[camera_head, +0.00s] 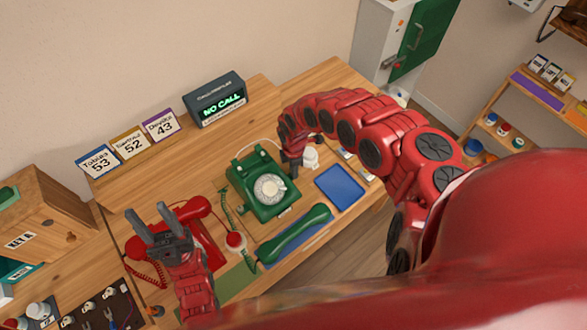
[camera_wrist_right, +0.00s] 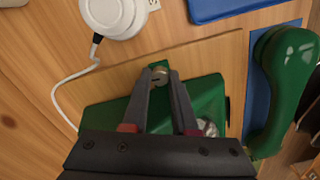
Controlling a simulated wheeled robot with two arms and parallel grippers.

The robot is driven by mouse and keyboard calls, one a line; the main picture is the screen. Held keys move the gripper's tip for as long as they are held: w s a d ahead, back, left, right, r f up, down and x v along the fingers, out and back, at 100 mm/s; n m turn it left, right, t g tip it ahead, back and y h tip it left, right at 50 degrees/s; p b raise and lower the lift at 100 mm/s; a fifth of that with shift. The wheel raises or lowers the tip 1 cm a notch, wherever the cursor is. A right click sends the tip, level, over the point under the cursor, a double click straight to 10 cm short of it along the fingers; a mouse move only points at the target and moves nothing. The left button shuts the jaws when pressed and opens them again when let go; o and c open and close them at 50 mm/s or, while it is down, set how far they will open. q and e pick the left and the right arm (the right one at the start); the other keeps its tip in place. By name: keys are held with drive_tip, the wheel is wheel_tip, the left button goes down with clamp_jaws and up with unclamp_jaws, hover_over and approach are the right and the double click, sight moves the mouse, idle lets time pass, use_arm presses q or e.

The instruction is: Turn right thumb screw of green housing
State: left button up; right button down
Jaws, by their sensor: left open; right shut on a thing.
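The green housing (camera_head: 250,170) of a dial phone with a round white dial (camera_head: 270,188) sits in the middle of the wooden desk. My right gripper (camera_head: 292,172) is at its right side. In the right wrist view the green housing (camera_wrist_right: 205,92) lies partly under my right gripper (camera_wrist_right: 160,78), whose fingertips are closed on a small metal thumb screw (camera_wrist_right: 160,70) at a green tab. The fingers hide part of the screw. My left gripper (camera_head: 147,218) is open and empty, raised over the desk's left part near a red phone (camera_head: 205,240).
A green handset (camera_head: 295,236) lies in front of the housing, with a blue tray (camera_head: 340,187) to its right. A white round device with a cable (camera_wrist_right: 115,15) stands close to my right gripper. A "NO CALL" display (camera_head: 218,100) and number cards (camera_head: 130,142) stand at the back.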

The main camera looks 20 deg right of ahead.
idle(0.4)
drive_tip(key=c, duration=0.7)
unclamp_jaws()
drive_tip(key=shift+w+r, duration=0.1)
drive_tip(key=shift+r, duration=0.45)
wheel_tip(320, 180, up, 16)
drive_tip(key=p, duration=0.6)
drive_tip(key=shift+r+p, duration=0.1)
drive_tip(key=shift+p, duration=0.3)
